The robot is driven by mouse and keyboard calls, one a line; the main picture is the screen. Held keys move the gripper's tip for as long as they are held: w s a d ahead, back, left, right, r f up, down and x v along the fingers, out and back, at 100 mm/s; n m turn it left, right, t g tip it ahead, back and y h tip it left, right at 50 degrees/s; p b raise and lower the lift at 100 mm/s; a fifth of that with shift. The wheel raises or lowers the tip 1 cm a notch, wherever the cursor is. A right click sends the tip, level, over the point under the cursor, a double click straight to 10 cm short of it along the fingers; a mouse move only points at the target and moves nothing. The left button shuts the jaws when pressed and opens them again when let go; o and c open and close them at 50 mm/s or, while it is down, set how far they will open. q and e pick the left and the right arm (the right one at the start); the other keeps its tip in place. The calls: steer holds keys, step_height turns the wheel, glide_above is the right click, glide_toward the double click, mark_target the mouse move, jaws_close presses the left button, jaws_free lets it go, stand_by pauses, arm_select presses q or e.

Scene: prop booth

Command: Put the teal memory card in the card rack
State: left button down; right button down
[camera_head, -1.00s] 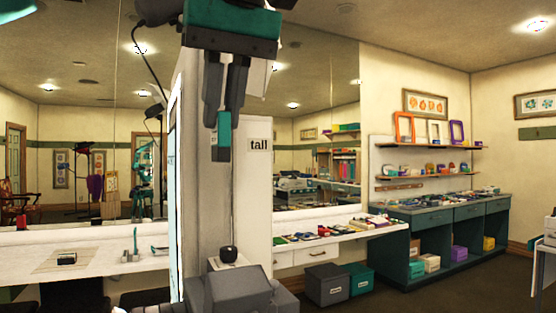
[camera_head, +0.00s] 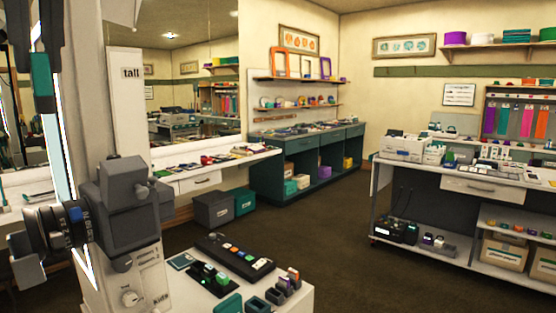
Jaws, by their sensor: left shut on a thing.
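My left gripper (camera_head: 36,70) is at the upper left of the head view, pointing down. It is shut on the teal memory card (camera_head: 42,76), which hangs upright between its fingers, clear of any surface. My right gripper is not in view. On a low white stand at the bottom centre, a small dark holder (camera_head: 207,279) carries green pieces, and small grey slotted blocks (camera_head: 284,284) stand beside it. I cannot tell which of these, if any, is the card rack.
A grey camera (camera_head: 128,205) with a big lens stands at the lower left, close in front. A black strip with coloured buttons (camera_head: 235,256) lies on the white stand. A cluttered white workbench (camera_head: 480,188) is at right. Open floor lies between the stand and the benches.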

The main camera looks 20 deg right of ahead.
arm_select(q)
steer(key=a+f+m+h, duration=0.1)
steer(key=a+f+m, duration=0.2)
steer(key=f, duration=1.9)
steer(key=a+f+m+h, duration=0.1)
steer(key=a+f+m, duration=0.2)
steer(key=f, duration=1.9)
steer(key=shift+a+f, duration=0.2)
steer(key=shift+f, duration=0.05)
